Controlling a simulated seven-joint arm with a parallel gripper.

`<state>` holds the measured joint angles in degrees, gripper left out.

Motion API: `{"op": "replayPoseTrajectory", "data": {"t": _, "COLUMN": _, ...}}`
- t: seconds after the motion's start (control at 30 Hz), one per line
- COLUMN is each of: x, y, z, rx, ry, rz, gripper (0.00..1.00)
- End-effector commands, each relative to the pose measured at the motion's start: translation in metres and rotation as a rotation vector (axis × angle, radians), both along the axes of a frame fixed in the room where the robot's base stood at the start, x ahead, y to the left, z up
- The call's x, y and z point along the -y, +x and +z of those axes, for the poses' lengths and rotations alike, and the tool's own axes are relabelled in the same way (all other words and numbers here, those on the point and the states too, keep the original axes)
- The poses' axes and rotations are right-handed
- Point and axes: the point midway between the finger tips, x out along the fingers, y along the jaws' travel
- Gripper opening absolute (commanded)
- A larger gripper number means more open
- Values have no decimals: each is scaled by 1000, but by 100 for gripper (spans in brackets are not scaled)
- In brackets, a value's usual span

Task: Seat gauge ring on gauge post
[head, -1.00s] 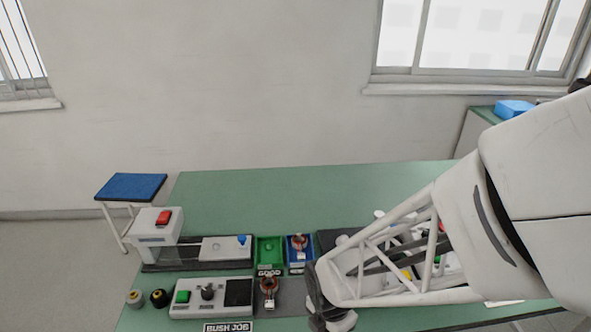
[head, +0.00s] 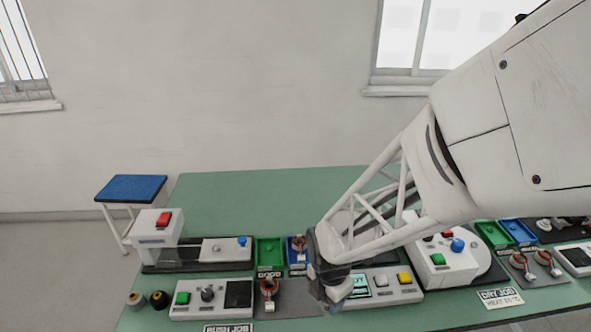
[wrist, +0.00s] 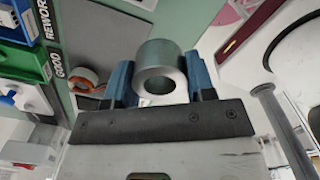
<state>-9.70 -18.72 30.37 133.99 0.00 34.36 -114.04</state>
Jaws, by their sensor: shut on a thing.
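The gauge ring (wrist: 160,68) is a thick, smooth grey metal ring in the wrist view. My gripper (wrist: 160,82) is shut on it, with one blue finger on each side and the ring's hole facing the camera. A grey rod with a flat round head (wrist: 264,91) stands at the right of the wrist view, apart from the ring. I cannot tell whether it is the gauge post.
A green GOOD tray (head: 269,244) and a blue tray (head: 290,262) stand left of my gripper. A copper-wound part (head: 268,285) sits on the grey mat (head: 295,305). A panel with a yellow button (head: 404,278) is close on the right. The back of the bench (head: 250,195) is clear.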

Motion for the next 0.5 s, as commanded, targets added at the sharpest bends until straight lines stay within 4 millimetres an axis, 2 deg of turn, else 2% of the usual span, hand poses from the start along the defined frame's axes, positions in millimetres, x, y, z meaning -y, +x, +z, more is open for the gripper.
{"op": "replayPoseTrajectory", "data": {"t": 0.1, "x": 8, "y": 34, "z": 7, "rx": 1, "ry": 1, "rz": -4, "gripper": 16}}
{"op": "replayPoseTrajectory", "data": {"t": 0.5, "x": 45, "y": 143, "z": 27, "rx": 1, "ry": 0, "rz": -3, "gripper": 16}}
